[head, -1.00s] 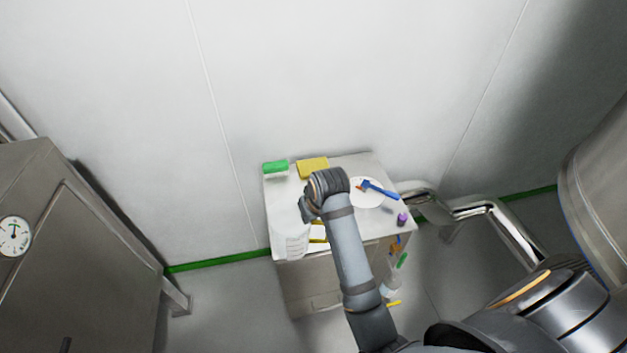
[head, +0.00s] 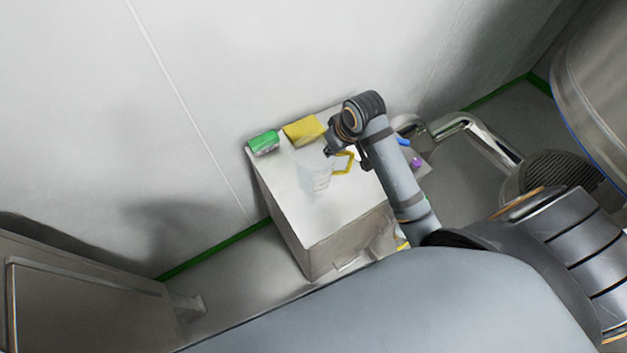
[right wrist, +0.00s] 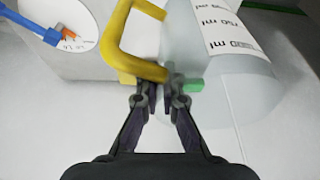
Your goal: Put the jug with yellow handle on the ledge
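The translucent jug (head: 314,178) with its yellow handle (head: 344,163) appears over the top of a pale cabinet in the head view. In the right wrist view the jug (right wrist: 215,75) is large and close, with printed markings. My right gripper (head: 333,147) is at the handle in the head view. In the right wrist view its fingers (right wrist: 161,92) are drawn together at the lower end of the yellow handle (right wrist: 140,66), and it looks shut on it. Whether the jug's base touches the cabinet is unclear. No ledge can be singled out. My left gripper is out of view.
The cabinet top (head: 345,205) has a clear front part. A yellow block (head: 304,130) and a green block (head: 264,143) lie at its back. A blue-handled brush (right wrist: 35,24) lies on a white plate (right wrist: 75,20). A metal pipe (head: 480,135) runs to the right.

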